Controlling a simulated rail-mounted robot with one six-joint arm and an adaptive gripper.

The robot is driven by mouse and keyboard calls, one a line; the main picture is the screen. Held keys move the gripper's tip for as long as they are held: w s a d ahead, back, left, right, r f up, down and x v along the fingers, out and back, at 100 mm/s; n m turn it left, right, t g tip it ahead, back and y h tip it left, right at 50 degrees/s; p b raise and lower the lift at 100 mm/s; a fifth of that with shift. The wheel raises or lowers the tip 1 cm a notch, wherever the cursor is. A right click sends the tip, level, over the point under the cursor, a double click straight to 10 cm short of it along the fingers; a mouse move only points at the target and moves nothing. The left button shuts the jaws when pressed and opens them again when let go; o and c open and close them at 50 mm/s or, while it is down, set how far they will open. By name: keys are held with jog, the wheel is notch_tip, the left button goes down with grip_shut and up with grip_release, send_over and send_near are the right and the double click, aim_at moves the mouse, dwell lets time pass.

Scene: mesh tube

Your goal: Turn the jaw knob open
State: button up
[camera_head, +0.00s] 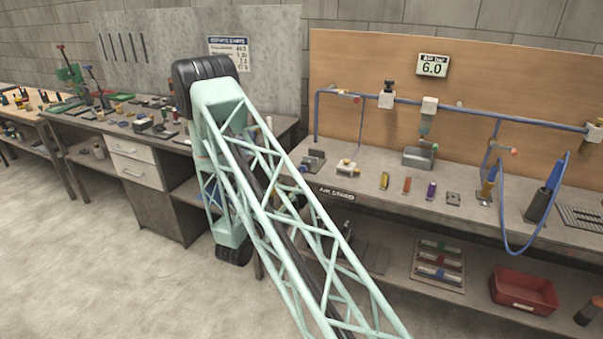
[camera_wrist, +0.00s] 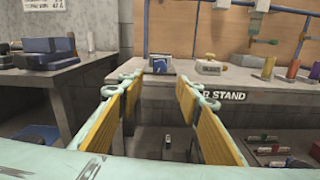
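My gripper (camera_wrist: 160,95) is open and empty in the wrist view, its two yellow-padded fingers apart. A small dark jaw-like fixture with a blue part (camera_wrist: 160,64) sits on the stand's near edge, seen between the fingers but beyond them. What looks like the same dark fixture (camera_head: 312,160) is at the left end of the AIR STAND bench in the head view. I cannot pick out its knob for sure. My pale green lattice arm hides most of my gripper in the head view.
The AIR STAND bench (camera_head: 460,180) holds several small coloured parts, a grey box (camera_head: 419,157) and a blue hose (camera_head: 505,235). A red bin (camera_head: 524,291) lies on its lower shelf. A drawer workbench (camera_head: 140,165) stands left. The floor (camera_head: 100,270) in front is clear.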

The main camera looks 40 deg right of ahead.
aim_at(302, 170)
jog(key=shift+d, duration=0.1)
jog(key=shift+b+x, duration=0.75)
jog(key=shift+x, duration=6.1)
jog(key=c, duration=0.8)
jog(key=shift+c, duration=0.2)
jog(key=shift+n, duration=0.5)
jog(key=shift+n+p, duration=0.6)
jog(key=shift+n, duration=0.6)
jog(key=shift+n+p, duration=0.4)
jog(key=shift+n, duration=1)
